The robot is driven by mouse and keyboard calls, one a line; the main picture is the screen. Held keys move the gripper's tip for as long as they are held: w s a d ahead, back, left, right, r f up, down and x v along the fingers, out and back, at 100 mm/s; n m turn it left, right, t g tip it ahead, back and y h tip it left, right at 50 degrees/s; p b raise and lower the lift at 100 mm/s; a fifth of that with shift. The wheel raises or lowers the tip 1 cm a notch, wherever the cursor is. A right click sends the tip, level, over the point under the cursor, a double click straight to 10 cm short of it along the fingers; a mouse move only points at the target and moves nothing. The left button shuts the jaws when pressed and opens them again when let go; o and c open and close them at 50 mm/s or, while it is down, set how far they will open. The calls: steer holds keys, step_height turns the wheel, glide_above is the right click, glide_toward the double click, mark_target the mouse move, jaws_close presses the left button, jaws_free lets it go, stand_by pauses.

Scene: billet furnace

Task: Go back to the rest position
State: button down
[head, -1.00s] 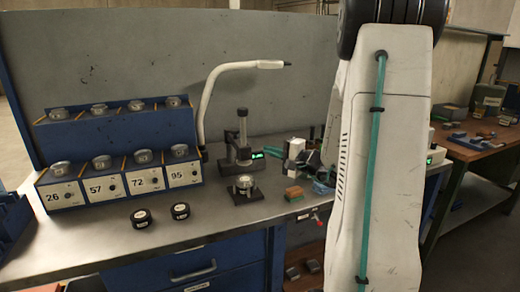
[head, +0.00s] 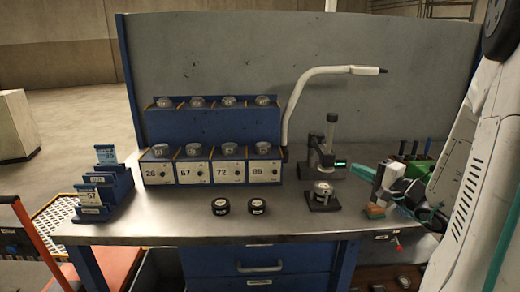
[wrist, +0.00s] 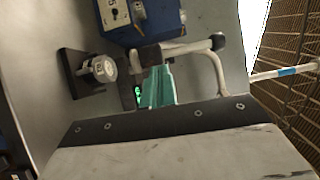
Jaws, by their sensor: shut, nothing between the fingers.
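My gripper (head: 364,171) is over the right part of the workbench (head: 150,233), in front of the gauge stand and above the orange-brown block. Its teal fingers also show in the wrist view (wrist: 157,88), together and empty. My white arm comes in from the right edge of the head view. A small dark stand (head: 322,204) with a metal round piece on it is left of my gripper; it also shows in the wrist view (wrist: 78,74). The gauge stand (head: 328,146) with a green display is just behind.
A blue rack (head: 215,127) holds several metal round pieces above numbered fronts. Two black round pieces (head: 220,207) lie in front of it. A blue card holder (head: 117,187) stands at the left end. A white bent lamp arm (head: 303,95) rises behind. An orange-brown block (head: 375,211) lies at right.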

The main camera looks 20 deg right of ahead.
steer(key=s+a+f+n+g+y, duration=0.2)
steer(key=s+a+n+g+y, duration=0.15)
steer(key=a+g, duration=0.4)
steer(key=s+a+f+n+g+y, duration=0.1)
steer(key=s+a+n+g+y, duration=0.3)
steer(key=a, duration=0.7)
steer(key=s+a+r+n+g+h, duration=0.2)
steer(key=s+a+n+h, duration=0.1)
steer(key=s+n+h, duration=0.1)
steer(key=s+a+r+n+g+h, duration=0.3)
steer(key=s+h, duration=0.3)
steer(key=s, duration=0.2)
steer(key=shift+s+r+n+h, duration=0.2)
steer(key=shift+s+n+h, duration=0.2)
steer(key=shift+n, duration=0.35)
